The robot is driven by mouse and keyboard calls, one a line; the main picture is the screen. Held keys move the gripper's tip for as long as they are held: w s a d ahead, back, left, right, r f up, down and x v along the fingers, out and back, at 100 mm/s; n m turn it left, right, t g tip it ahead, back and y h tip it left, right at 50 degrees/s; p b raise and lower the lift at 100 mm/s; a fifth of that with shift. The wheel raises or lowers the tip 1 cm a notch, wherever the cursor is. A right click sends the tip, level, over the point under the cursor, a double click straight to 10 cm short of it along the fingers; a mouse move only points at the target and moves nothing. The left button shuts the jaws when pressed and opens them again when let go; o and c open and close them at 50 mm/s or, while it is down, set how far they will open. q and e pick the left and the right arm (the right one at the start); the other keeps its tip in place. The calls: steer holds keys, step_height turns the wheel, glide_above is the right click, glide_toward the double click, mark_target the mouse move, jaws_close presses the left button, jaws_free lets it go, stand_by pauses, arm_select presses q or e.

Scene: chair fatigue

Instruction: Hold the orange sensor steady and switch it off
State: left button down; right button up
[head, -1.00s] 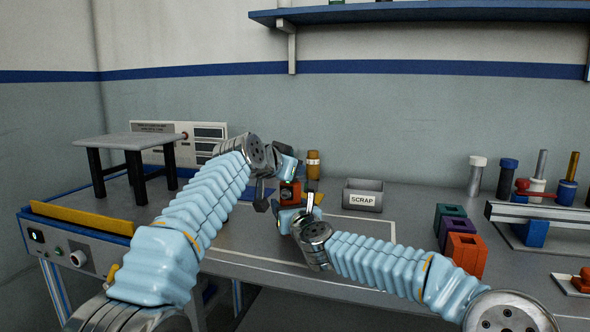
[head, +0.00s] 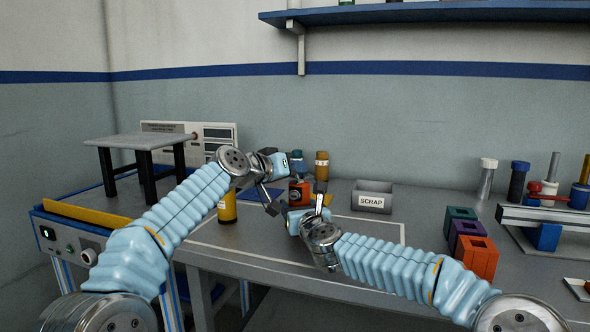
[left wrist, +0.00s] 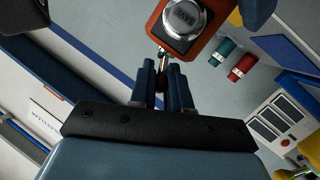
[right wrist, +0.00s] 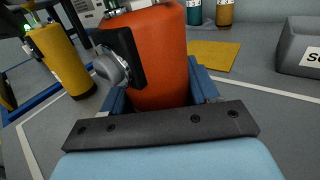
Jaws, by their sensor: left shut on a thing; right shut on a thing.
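The orange sensor (head: 299,194) stands upright near the middle of the bench. My right gripper (head: 307,208) is shut around its body, and the orange cylinder fills the jaws in the right wrist view (right wrist: 160,60). A black plate with a round silver knob (right wrist: 108,70) is on its side. In the left wrist view the sensor's orange housing (left wrist: 155,28) and lettered silver face are just beyond the fingers. My left gripper (left wrist: 162,72) is shut on a small narrow part at the sensor's edge. The fingers hide most of that part.
A yellow cylinder (head: 227,206) stands left of the sensor. A teal-topped bottle (head: 297,160) and an amber bottle (head: 321,166) are behind. The grey SCRAP bin (head: 371,198) is to the right, with coloured blocks (head: 470,240) further right.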

stand_by(0.4)
arm_select(q)
steer(key=c, duration=1.1)
jaws_free()
steer(key=v, duration=1.2)
arm_select(e)
steer(key=o, duration=1.2)
